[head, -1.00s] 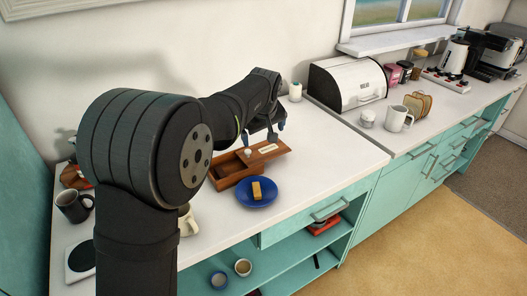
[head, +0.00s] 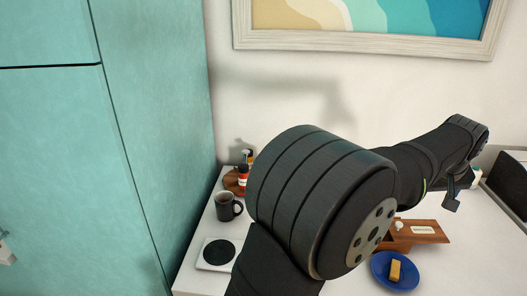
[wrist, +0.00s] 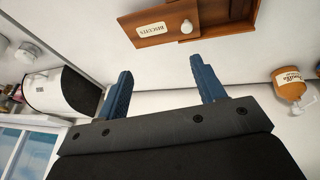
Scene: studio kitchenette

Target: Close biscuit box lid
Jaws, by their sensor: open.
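The biscuit box (wrist: 242,22) is a brown wooden box at the top of the wrist view. Its sliding lid (wrist: 168,22) carries a pale BISCUITS label and a white knob (wrist: 186,26). An open part of the box shows beside the knob, so the lid is partly open. In the head view the lid (head: 432,238) and knob (head: 399,225) show right of my arm, which hides part of the box. My gripper (wrist: 160,66) is open and empty, its blue fingers apart from the box. In the head view it hangs above and right of the lid.
A blue plate (head: 381,279) with a yellow block stands in front of the box. A dark mug (head: 228,207) and a white scale (head: 216,254) stand on the left. An orange-labelled bottle (wrist: 288,84) and a white bread bin (wrist: 62,92) show in the wrist view.

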